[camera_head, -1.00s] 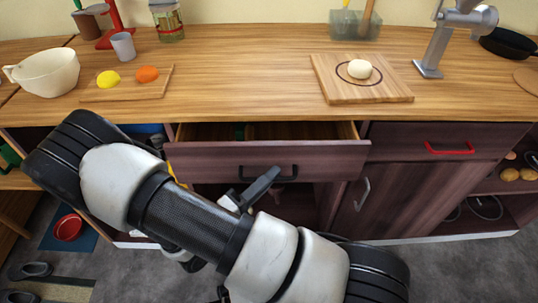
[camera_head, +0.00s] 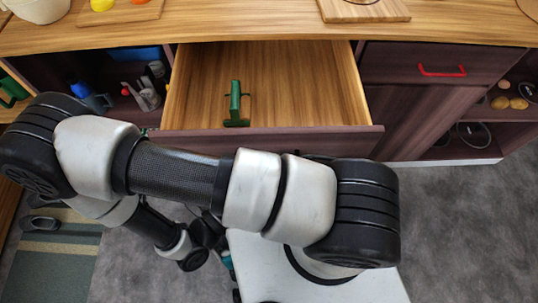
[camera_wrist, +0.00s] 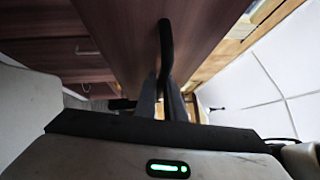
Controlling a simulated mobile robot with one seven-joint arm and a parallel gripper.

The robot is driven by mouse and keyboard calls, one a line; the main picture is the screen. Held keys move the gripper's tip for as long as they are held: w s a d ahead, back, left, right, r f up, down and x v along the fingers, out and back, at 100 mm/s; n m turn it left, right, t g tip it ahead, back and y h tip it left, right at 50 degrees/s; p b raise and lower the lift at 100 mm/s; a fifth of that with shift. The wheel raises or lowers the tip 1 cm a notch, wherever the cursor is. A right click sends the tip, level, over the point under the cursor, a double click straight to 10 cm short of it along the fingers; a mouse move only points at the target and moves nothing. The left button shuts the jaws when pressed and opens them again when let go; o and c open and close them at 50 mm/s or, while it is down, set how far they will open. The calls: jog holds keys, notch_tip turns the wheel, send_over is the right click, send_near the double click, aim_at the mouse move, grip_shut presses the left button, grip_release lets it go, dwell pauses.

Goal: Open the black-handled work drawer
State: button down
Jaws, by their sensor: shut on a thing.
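The work drawer (camera_head: 350,140) is pulled well out from the counter, and its wooden inside shows in the head view. A green tool (camera_head: 235,103) lies in it. In the wrist view the drawer's dark front (camera_wrist: 140,35) stands above, with its black handle (camera_wrist: 166,50) running down to my gripper (camera_wrist: 172,103). My gripper is shut on the black handle. In the head view my arm hides the handle and my gripper.
A red-handled drawer (camera_head: 441,71) beside it is closed. Open shelves (camera_head: 125,75) with tools are at left. Grey floor (camera_head: 470,235) is free at right.

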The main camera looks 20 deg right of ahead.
jog(key=c, duration=1.8)
grip_release()
jog(key=shift+c, duration=0.2)
jog(key=v, duration=1.7)
jog(key=shift+s+a+r, duration=0.15)
jog(key=shift+a, duration=0.05)
